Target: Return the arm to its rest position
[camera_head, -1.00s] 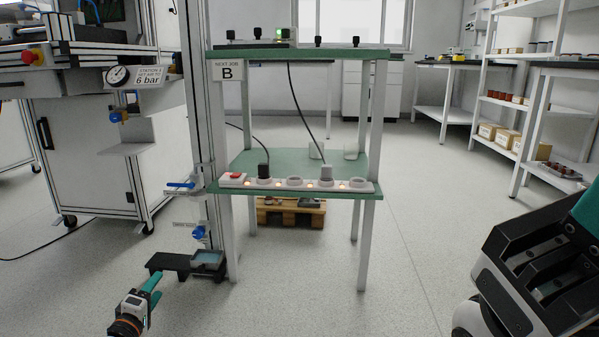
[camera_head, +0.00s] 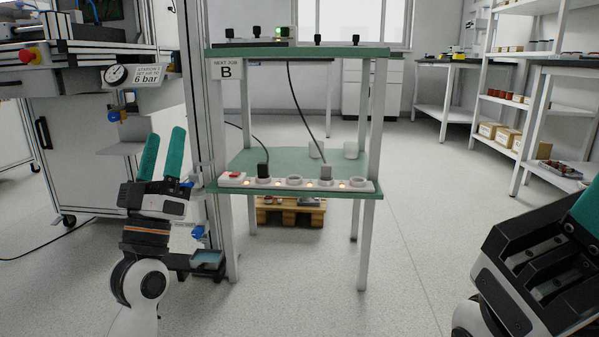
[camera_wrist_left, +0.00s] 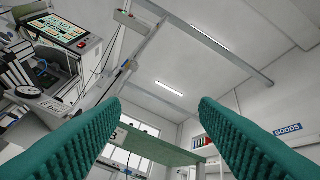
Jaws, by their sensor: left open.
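My left gripper (camera_head: 162,155) stands upright at the left of the head view, its two green fingers pointing up, apart and empty. It is in front of the machine cabinet and left of the green-topped stand. In the left wrist view its fingers (camera_wrist_left: 160,110) frame the ceiling and the green shelf, with nothing between them. My right gripper (camera_head: 585,205) is only partly in view at the right edge; its fingertips are cut off, so its opening cannot be told.
The stand (camera_head: 290,190) carries a power strip (camera_head: 294,182) with plugs on its lower shelf. A gauge (camera_head: 118,76) and the cabinet (camera_head: 85,150) are behind my left arm. A small blue-grey tray (camera_head: 207,258) is beside it. The floor (camera_head: 425,240) right of the stand is clear.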

